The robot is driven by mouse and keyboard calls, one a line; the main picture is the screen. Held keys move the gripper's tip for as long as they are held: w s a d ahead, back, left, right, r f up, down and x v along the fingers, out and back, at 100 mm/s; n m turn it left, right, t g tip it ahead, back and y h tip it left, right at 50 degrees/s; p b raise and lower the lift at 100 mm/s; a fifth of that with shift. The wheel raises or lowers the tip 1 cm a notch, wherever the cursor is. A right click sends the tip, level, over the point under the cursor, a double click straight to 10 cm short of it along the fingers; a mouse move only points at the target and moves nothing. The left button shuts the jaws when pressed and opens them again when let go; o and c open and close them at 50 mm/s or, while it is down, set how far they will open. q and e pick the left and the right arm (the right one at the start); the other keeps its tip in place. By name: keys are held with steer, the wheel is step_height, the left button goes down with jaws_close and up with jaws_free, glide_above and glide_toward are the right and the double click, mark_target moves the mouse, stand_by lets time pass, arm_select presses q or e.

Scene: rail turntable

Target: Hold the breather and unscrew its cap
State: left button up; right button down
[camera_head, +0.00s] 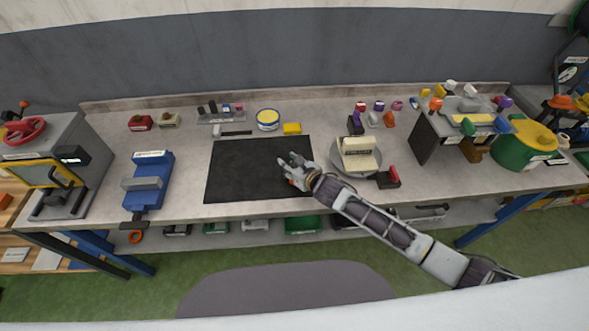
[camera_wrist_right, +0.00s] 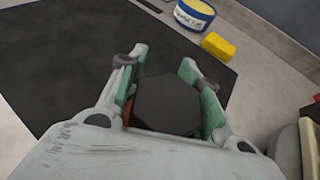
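My right gripper (camera_head: 287,168) is over the right part of a black mat (camera_head: 235,170) on the workbench. In the right wrist view its two fingers (camera_wrist_right: 157,65) stand wide apart. A small orange-red bit (camera_wrist_right: 128,111) shows beside the left finger. I cannot identify the breather or its cap with certainty. My left gripper is not in view.
A blue-and-white tin (camera_head: 268,120) and a yellow block (camera_head: 292,129) stand behind the mat. A round plate (camera_head: 338,162) with a cream block (camera_head: 357,150) is to the right. A blue vise-like device (camera_head: 150,180) is left. The mat's left part is clear.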

stand_by(0.4)
steer(key=c, duration=1.3)
jaws_free()
steer(key=o, duration=0.6)
steer(key=shift+s+r, duration=0.1)
steer(key=shift+v, duration=5.9)
